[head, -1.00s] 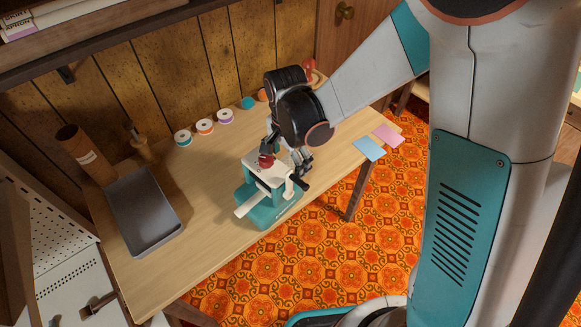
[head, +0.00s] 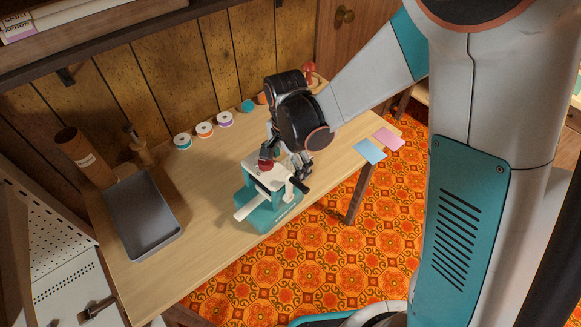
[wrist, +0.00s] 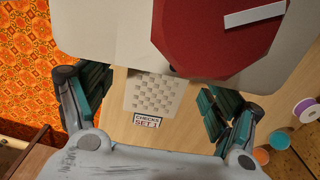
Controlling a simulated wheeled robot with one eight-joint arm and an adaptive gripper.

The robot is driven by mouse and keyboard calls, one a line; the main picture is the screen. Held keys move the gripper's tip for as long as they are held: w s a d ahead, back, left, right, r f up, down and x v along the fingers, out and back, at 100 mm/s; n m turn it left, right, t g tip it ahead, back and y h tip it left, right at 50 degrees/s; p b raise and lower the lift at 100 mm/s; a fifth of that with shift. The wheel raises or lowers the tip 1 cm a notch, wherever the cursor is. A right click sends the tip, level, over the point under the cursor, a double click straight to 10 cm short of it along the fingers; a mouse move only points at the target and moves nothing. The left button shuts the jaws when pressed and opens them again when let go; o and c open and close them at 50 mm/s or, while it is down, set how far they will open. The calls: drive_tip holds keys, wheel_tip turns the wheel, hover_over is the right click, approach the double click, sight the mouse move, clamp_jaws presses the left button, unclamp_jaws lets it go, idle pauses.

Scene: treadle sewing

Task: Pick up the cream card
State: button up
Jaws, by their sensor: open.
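A cream card (wrist: 153,95) with an embossed check pattern shows in the wrist view, beside the white top of a teal and white machine (head: 262,213). A small label (wrist: 147,121) reading "CHECKS SET 1" is just below the pattern. My gripper (head: 286,168) is open over the machine in the head view. In the wrist view, its two fingers stand apart on either side of the card, with nothing held. I cannot tell how high they are above it. In the head view the card is hidden behind my gripper and the machine.
The machine has a red dial (wrist: 215,38) on top. A blue card (head: 370,151) and a pink card (head: 389,138) lie at the table's right end. A grey tray (head: 177,228) is at the left. Several thread spools (head: 204,130) line the back. The front left tabletop is clear.

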drive_tip(key=c, duration=0.8)
drive_tip(key=shift+r, duration=0.1)
